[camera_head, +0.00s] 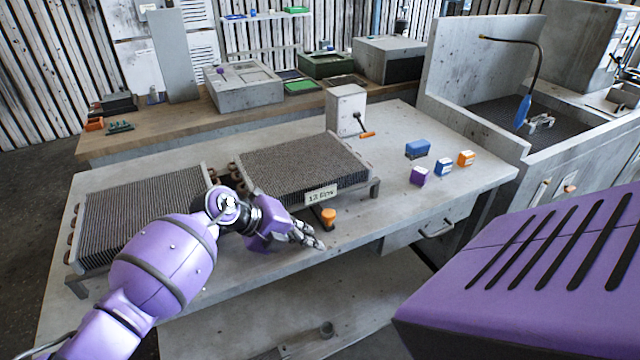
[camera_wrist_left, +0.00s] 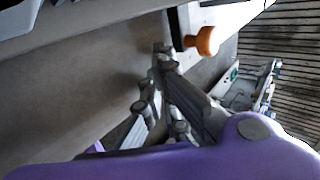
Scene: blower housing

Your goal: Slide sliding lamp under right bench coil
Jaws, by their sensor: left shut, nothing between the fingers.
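The right bench coil (camera_head: 300,165) is a finned grey block on short legs, with a "12 FINS" tag on its front edge. At its front corner an orange knob (camera_head: 328,214) sits on a dark bar that runs back under the coil; this looks like the sliding lamp's handle. The rest of the lamp is hidden. The knob also shows in the left wrist view (camera_wrist_left: 207,41). My left gripper (camera_head: 318,242) is shut and empty, low over the bench just in front of the knob, seemingly apart from it. My right gripper is out of view.
A second finned coil (camera_head: 140,215) stands left on the bench. A grey box with an orange-handled crank (camera_head: 347,108) stands behind the right coil. Small blue, purple and orange boxes (camera_head: 419,175) lie to the right. The bench between them and the knob is clear.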

